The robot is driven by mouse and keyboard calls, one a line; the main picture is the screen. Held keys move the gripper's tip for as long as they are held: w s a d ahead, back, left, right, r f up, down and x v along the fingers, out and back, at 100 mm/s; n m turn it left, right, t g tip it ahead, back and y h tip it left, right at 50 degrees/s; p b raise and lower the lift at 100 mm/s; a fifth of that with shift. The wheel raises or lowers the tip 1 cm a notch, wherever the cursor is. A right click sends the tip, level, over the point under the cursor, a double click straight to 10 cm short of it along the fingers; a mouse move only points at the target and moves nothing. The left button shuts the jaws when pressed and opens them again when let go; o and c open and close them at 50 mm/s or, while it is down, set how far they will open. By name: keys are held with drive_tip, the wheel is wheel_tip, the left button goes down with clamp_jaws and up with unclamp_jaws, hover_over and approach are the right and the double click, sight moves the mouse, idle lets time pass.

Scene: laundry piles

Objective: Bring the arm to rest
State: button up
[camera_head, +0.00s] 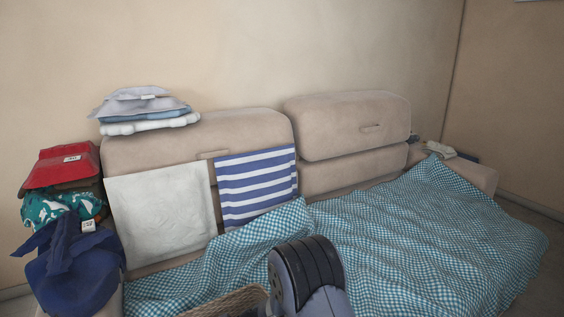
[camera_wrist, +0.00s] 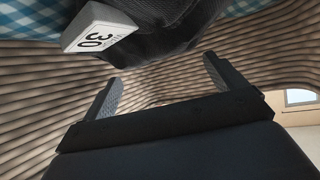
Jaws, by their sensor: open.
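My gripper (camera_wrist: 165,88) is open in the wrist view, its two grey fingers spread apart with nothing between them. It is inside or right at a ribbed, tan woven basket, whose wall (camera_wrist: 40,95) surrounds the fingers. A dark cloth (camera_wrist: 150,40) with a white tag marked 30 (camera_wrist: 98,27) lies just beyond the fingertips; I cannot tell whether they touch it. In the head view my arm (camera_head: 308,272) rises at the bottom centre, beside the basket's rim (camera_head: 235,302). The gripper itself is hidden there.
A beige sofa (camera_head: 345,125) carries a blue checked blanket (camera_head: 400,240), a white cloth (camera_head: 162,210) and a striped cloth (camera_head: 256,185). Folded items (camera_head: 140,108) lie on the backrest. A red item (camera_head: 62,165), a green cloth (camera_head: 58,205) and a navy cloth (camera_head: 78,270) pile up at left.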

drive_tip(key=shift+f, duration=0.5)
drive_tip(key=shift+w+d+r, duration=0.1)
drive_tip(key=shift+r, duration=0.65)
drive_tip(key=p+v, duration=0.2)
drive_tip(key=v, duration=0.5)
drive_tip(key=b+x, duration=0.2)
drive_tip(key=x, duration=0.5)
drive_tip(key=shift+s+a+f, duration=0.2)
drive_tip(key=shift+f, duration=0.2)
drive_tip(key=shift+w, duration=0.1)
wheel_tip(320, 180, up, 19)
drive_tip(key=p, duration=0.7)
drive_tip(key=w+d+r+m+t+p, duration=0.5)
drive_tip(key=w+d+r+t+p, duration=0.1)
drive_tip(key=r, duration=0.1)
drive_tip(key=w+d+r+m+t+h+p, duration=0.1)
drive_tip(key=d+m+t+h+p, duration=0.3)
drive_tip(key=d, duration=0.6)
drive_tip(key=w+d+r+m+t+h+p, duration=0.2)
drive_tip(key=d+m, duration=0.5)
drive_tip(key=d, duration=0.4)
drive_tip(key=shift+d+r+m+t+h+p, duration=0.3)
drive_tip(key=shift+r+t+h+p, duration=0.7)
drive_tip(key=shift+p, duration=0.6)
